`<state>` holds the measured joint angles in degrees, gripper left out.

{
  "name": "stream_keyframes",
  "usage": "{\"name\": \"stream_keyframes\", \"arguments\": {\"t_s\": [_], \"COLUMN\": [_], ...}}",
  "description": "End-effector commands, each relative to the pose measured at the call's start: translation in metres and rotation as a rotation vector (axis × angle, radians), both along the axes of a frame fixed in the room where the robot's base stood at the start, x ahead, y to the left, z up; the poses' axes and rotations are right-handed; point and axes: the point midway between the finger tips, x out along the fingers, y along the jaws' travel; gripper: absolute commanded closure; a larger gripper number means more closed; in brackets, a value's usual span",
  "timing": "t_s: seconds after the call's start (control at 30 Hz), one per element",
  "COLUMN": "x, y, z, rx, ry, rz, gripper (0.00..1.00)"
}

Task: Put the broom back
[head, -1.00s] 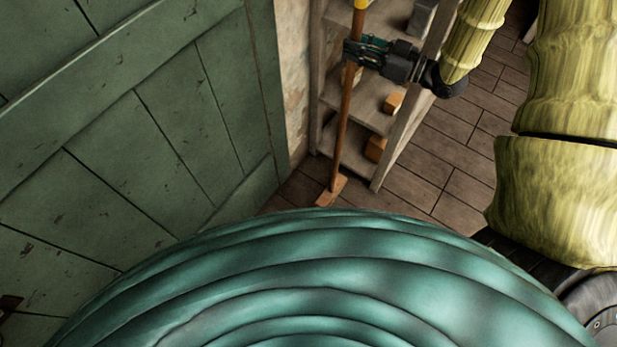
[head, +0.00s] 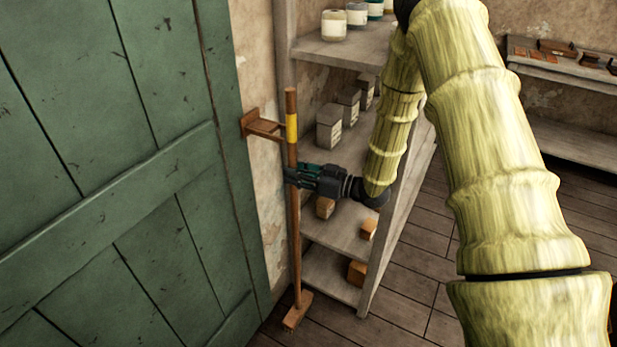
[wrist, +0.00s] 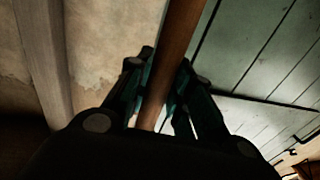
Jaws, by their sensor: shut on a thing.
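The broom (head: 296,245) stands nearly upright between the green door and the shelf unit, a wooden stick with a yellow band near its top and its head down at the floor. My gripper (head: 294,176) is shut around the stick below the yellow band. A wooden wall bracket (head: 262,126) juts from the wall at the height of the yellow band, and the stick is right beside its outer end. I cannot tell whether the stick sits in the bracket. In the wrist view the stick (wrist: 174,65) runs between the two fingers.
A green plank door (head: 110,180) fills the left. A shelf unit (head: 335,232) with jars, grey boxes and small wooden blocks stands just right of the broom. A wall shelf (head: 560,70) is at the far right. Bare plank floor (head: 415,290) lies right of the shelf unit.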

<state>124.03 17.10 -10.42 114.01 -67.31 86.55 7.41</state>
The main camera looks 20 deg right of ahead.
Motion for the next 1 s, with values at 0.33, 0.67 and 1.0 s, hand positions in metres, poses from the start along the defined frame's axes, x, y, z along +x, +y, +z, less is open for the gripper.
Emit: {"name": "stream_keyframes", "arguments": {"t_s": [0.33, 0.67, 1.0], "x": [0.031, 0.04, 0.04], "y": [0.015, 0.02, 0.019], "z": [-0.002, -0.007, -0.034], "rx": [0.001, 0.001, 0.0], "ry": [-0.002, -0.001, -0.001], "rz": [0.0, 0.001, 0.0], "gripper": [1.0, 1.0, 1.0]}}
